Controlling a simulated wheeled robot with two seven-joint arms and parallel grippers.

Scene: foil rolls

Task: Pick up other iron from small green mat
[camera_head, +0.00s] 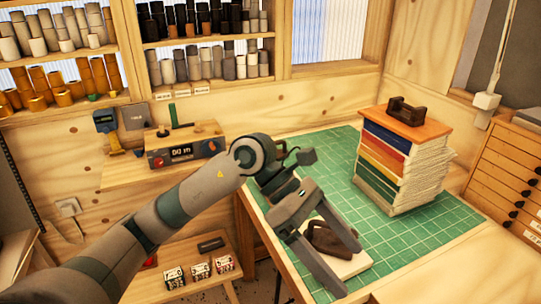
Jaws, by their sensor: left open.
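A dark brown iron-like object (328,238) rests on a white pad (348,266) at the front of the green gridded mat (330,150). My left gripper (347,267) is open above it. From this view its two fingers lie on either side of the brown object and partly cover it. I cannot tell whether they touch it. A second dark brown iron-like object (405,111) lies on the wooden board (425,122) on top of the stack at the back right. My right gripper is not in view.
A tall stack of coloured and white sheets (400,165) stands right of my left gripper. Wooden drawers (510,175) are at the right. A small shelf (130,173) holds a clock-like device (180,151). Shelves of rolls line the wall. The mat's right front is clear.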

